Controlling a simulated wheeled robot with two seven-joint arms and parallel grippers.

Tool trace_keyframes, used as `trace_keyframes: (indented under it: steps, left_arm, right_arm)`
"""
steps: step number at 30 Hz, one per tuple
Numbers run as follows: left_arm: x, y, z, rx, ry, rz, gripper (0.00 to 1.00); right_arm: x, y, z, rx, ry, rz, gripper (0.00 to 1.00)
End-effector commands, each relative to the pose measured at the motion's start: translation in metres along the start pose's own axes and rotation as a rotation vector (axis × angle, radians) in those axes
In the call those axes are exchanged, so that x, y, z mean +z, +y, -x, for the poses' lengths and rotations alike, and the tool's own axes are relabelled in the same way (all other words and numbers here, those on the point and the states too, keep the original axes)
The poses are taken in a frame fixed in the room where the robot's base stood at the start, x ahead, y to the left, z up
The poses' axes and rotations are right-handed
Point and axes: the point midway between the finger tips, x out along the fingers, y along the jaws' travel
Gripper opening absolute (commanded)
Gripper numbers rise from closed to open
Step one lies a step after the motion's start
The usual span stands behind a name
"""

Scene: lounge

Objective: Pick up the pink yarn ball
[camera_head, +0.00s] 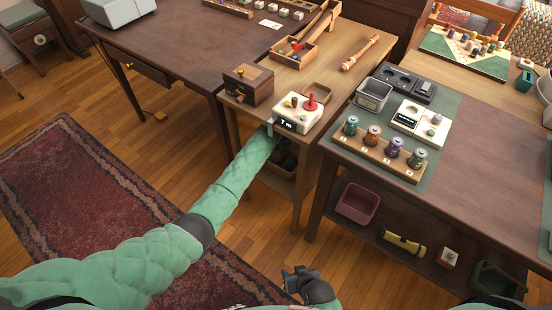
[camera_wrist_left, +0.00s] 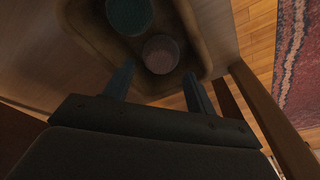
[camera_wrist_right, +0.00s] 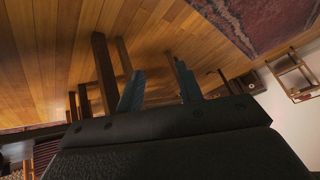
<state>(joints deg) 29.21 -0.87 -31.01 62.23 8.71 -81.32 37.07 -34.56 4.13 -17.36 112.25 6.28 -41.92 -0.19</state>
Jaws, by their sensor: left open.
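The pink yarn ball (camera_wrist_left: 160,54) looks dull pink in the dim left wrist view. It lies in a tan basket (camera_wrist_left: 76,40), touching or close beside a dark teal ball (camera_wrist_left: 128,15). My left gripper (camera_wrist_left: 157,85) is open and empty, its fingers apart on either side of the pink ball's near side, just short of it. Dark balls show dimly on the shelf below. My right gripper (camera_head: 298,279) is open and empty, low over the floor, far from the basket.
The small table's top holds a brown box (camera_head: 248,84), a white device (camera_head: 297,113) and a wooden tray. A desk with a spool rack (camera_head: 380,152) stands to the right. Its lower shelf carries a maroon bin (camera_head: 357,203). Open wooden floor lies in front.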

Motion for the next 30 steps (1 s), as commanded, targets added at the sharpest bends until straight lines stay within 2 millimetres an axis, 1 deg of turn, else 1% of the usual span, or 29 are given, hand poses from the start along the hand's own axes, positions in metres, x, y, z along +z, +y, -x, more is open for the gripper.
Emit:
trace_keyframes:
  steps: [3, 6, 9, 18, 20, 22, 23, 30]
  left_arm:
    - [-0.001, -0.001, -0.018, -0.003, -0.002, -0.001, 0.56]
    - [-0.001, -0.001, -0.031, -0.002, -0.003, -0.001, 0.56]
    - [-0.001, -0.001, -0.039, -0.001, -0.002, 0.000, 0.56]
    - [-0.001, -0.001, -0.043, 0.000, -0.001, 0.000, 0.56]
    - [-0.001, -0.001, -0.043, 0.000, -0.001, 0.000, 0.45]
    - [-0.001, -0.001, -0.043, 0.000, -0.001, 0.000, 0.31]
    - [-0.001, -0.001, -0.043, 0.000, -0.001, 0.000, 0.28]
    - [-0.001, -0.001, -0.042, 0.000, -0.001, -0.001, 0.28]
  right_arm:
    - [0.003, 0.001, -0.003, 0.001, 0.002, 0.000, 0.36]
    - [0.006, 0.002, -0.007, 0.001, 0.008, 0.000, 0.36]
    - [0.009, 0.002, -0.009, 0.002, 0.011, -0.001, 0.36]
    - [0.010, 0.002, -0.010, 0.002, 0.013, -0.001, 0.36]
    - [0.010, 0.002, -0.010, 0.002, 0.013, -0.001, 0.36]
    - [0.010, 0.002, -0.010, 0.002, 0.013, -0.001, 0.36]
    - [0.010, 0.002, -0.010, 0.002, 0.013, -0.001, 0.36]
    - [0.010, 0.002, -0.010, 0.002, 0.013, -0.001, 0.36]
